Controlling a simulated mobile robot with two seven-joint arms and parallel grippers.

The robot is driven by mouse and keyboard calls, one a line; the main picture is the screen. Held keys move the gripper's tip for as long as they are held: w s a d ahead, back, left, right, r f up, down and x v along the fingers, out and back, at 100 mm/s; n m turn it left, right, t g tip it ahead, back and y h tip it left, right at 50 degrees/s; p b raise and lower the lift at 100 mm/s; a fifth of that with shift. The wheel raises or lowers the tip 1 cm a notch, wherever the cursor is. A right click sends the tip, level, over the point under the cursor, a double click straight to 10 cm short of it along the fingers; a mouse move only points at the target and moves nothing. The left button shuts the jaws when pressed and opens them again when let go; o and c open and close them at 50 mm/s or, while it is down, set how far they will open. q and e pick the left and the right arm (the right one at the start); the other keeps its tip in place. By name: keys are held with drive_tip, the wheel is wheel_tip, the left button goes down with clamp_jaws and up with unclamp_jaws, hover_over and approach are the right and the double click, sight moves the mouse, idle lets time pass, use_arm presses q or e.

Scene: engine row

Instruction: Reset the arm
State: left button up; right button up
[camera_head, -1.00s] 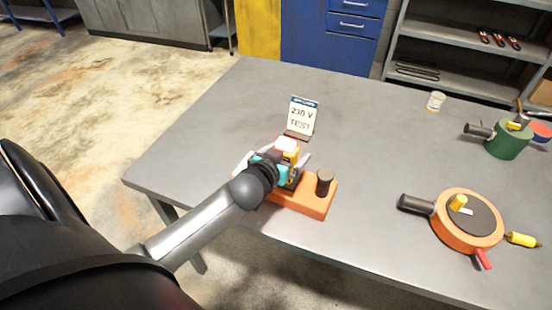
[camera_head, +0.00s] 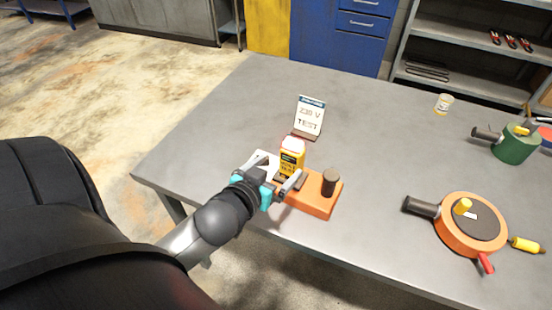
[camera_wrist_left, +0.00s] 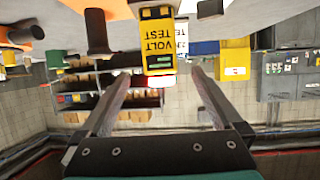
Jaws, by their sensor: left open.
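My left gripper (camera_head: 277,171) is open and empty near the table's front edge, in front of a yellow volt tester (camera_head: 292,160). The tester stands upright at an orange base (camera_head: 318,203) that carries a dark upright knob (camera_head: 330,182). In the left wrist view, which looks upside down, the two open fingers (camera_wrist_left: 163,88) point toward the tester (camera_wrist_left: 157,38). The tester appears beyond the fingertips, with a visible gap on each side. The dark knob (camera_wrist_left: 96,30) also shows there. My right gripper is not in view.
A "230 V TEST" sign (camera_head: 309,116) stands behind the tester. An orange round device (camera_head: 460,240) with a dark handle lies to the right. A green device (camera_head: 513,145) and a small can (camera_head: 443,103) stand farther back. The table's left part (camera_head: 220,120) is clear.

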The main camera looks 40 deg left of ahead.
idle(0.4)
use_arm(q)
drive_tip(key=s+d+f+m+g+h, duration=0.1)
drive_tip(key=s+d+f+m+g, duration=0.1)
drive_tip(key=s+d+f+g, duration=0.45)
drive_tip(key=s+d+f+m+g+h, duration=0.15)
drive_tip(key=s+d+g, duration=0.25)
drive_tip(key=s, duration=0.5)
wheel_tip(320, 180, down, 27)
drive_tip(key=s+b, duration=0.3)
drive_tip(key=b, duration=0.2)
drive_tip(key=s+a+f+g+b, duration=0.2)
drive_tip(key=s+f+b, duration=0.1)
drive_tip(key=s+f, duration=1.1)
wheel_tip(320, 180, down, 2)
drive_tip(key=shift+s+a+f+m, duration=0.1)
drive_tip(key=shift+s+a+m, duration=0.05)
drive_tip(key=shift+a+m, duration=0.25)
